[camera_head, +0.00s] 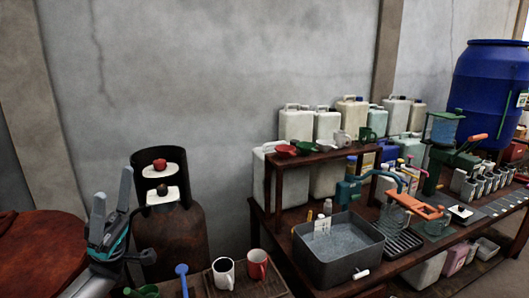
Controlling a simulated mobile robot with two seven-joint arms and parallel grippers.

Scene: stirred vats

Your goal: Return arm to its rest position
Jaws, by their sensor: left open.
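My left gripper (112,208) is at the lower left, with its fingers pointing up and spread apart. It is open and nothing shows between its fingers. It stands in front of the gap between a round brown table and a rusty gas cylinder (172,240). My left arm comes in from the bottom left edge. My right gripper does not show.
A round brown table (35,245) is at the far left. A white mug (223,272) and a red mug (257,264) stand on a low surface at the bottom. A grey vat (340,262) stands on the bench to the right, with a blue barrel (490,90) behind.

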